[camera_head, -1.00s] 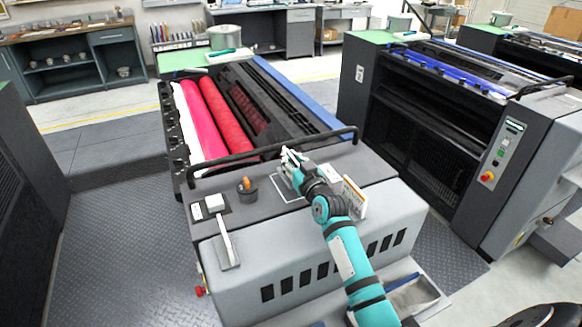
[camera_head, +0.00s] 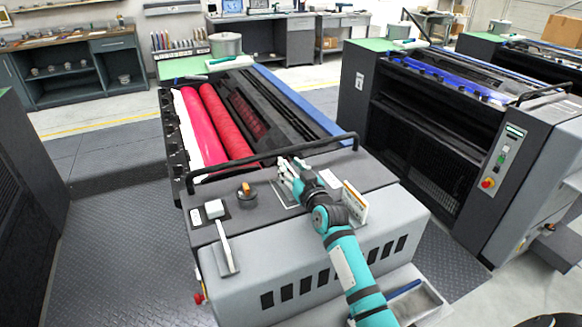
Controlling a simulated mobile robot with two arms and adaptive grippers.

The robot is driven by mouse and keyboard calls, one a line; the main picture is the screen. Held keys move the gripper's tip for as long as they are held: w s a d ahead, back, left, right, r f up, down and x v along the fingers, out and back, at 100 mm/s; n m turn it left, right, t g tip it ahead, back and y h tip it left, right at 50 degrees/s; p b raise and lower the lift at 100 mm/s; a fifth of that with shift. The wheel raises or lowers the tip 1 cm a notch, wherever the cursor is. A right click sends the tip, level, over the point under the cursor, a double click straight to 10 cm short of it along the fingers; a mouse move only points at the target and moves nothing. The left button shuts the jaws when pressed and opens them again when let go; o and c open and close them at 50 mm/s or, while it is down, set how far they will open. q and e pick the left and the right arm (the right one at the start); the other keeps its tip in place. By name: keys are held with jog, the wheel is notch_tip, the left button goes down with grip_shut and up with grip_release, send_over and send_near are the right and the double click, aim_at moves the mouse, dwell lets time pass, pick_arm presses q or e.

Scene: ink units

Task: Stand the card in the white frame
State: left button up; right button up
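My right arm reaches in from below over the grey end housing of the press (camera_head: 300,240). A pale flat panel (camera_head: 283,194) shows partly under the hand. A cream-white upright piece (camera_head: 355,204) with brown marks along its edge stands right of my wrist; I cannot tell whether it is the frame, the card or both. My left gripper is not in view.
A black bar (camera_head: 345,141) runs across behind the gripper. A dark knob with an orange-brown top (camera_head: 245,191) and a white-handled lever (camera_head: 223,238) are to the left. Red rollers (camera_head: 212,120) lie behind. A second press (camera_head: 440,140) stands at the right.

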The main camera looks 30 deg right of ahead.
jog(key=shift+f, duration=0.35)
jog(key=shift+r+p, duration=0.35)
jog(key=shift+r, duration=0.05)
jog(key=s, duration=0.3)
jog(key=s+b, duration=0.1)
jog(key=s, duration=0.3)
jog(key=s+b, duration=0.1)
jog(key=s, duration=0.2)
jog(key=shift+s+a+r, duration=0.25)
jog(key=shift+s+a, duration=0.05)
jog(key=shift+s, duration=0.05)
jog(key=shift+s+r, duration=0.1)
jog(key=shift+s, duration=0.55)
